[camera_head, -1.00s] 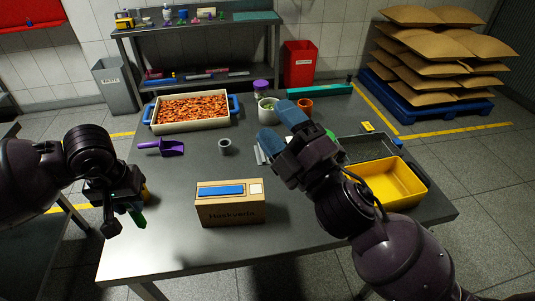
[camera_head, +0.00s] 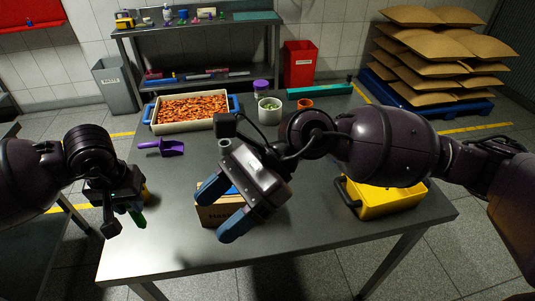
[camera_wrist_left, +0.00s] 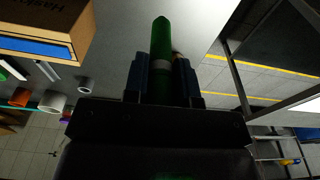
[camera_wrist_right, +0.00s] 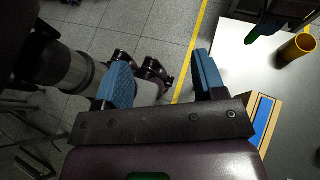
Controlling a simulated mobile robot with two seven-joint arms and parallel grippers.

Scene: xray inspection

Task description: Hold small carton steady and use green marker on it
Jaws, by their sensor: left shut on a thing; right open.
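The small brown carton (camera_head: 207,215) stands on the metal table, partly hidden behind my right gripper in the head view. It also shows in the left wrist view (camera_wrist_left: 45,22) and at the right of the right wrist view (camera_wrist_right: 276,112). My right gripper (camera_head: 211,217) is open and empty, its blue fingers in front of and above the carton in the head view. My left gripper (camera_head: 128,212) is shut on the green marker (camera_wrist_left: 162,42), left of the carton. The marker sticks out past the fingertips.
A yellow cup (camera_wrist_right: 299,47) stands beside my left gripper. A yellow bin (camera_head: 385,203) is on the right of the table, partly behind my right arm. A purple scoop (camera_head: 170,148) and a full tray (camera_head: 152,122) lie farther back.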

